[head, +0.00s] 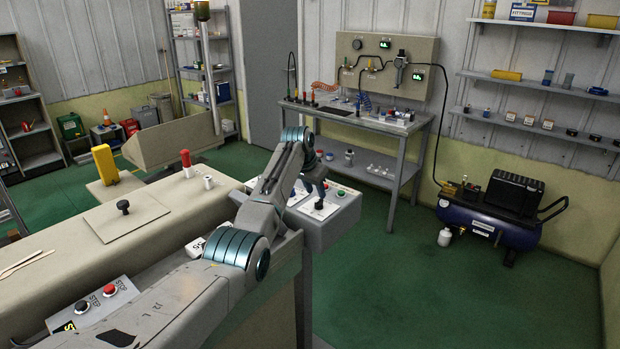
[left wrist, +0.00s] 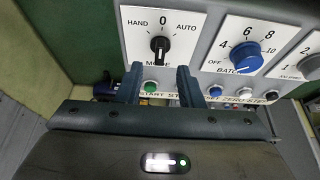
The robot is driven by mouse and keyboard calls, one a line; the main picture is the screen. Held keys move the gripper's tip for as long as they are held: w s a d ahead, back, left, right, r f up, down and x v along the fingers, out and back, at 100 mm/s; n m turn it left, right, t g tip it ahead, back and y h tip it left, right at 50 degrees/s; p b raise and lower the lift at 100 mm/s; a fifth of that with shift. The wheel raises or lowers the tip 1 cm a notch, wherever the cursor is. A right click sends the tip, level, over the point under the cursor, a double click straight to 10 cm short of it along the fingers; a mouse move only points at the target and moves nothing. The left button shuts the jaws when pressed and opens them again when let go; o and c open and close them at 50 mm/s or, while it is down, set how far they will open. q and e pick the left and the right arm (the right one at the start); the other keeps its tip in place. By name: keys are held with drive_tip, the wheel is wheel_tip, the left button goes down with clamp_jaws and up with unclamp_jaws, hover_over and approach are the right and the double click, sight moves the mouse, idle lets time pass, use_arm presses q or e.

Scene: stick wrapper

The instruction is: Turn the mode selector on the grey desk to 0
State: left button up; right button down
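The mode selector (left wrist: 160,46) is a black knob on a white plate marked HAND, 0 and AUTO in the left wrist view. Its white line stands close to upright, in line with the 0. It sits on the grey desk (head: 327,233), whose sloped panel shows at the middle of the head view. My left gripper (left wrist: 161,88) is open and empty. Its two fingers stand apart, short of the knob, with the knob framed between and beyond their tips. In the head view, my left gripper (head: 318,187) is over the panel. My right gripper is not in view.
A blue batch knob (left wrist: 242,56) and a grey knob (left wrist: 309,65) are to the right of the selector. A green start button (left wrist: 150,87) lies by the left finger. A beige counter (head: 165,210) borders the desk.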

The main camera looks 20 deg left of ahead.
use_arm(q)
drive_tip(key=d+b+v, duration=0.1)
drive_tip(key=v, duration=0.5)
drive_tip(key=shift+a+r+b, duration=0.25)
drive_tip(key=shift+a+b, duration=0.1)
drive_tip(key=shift+a, duration=0.2)
drive_tip(key=shift+s, duration=0.15)
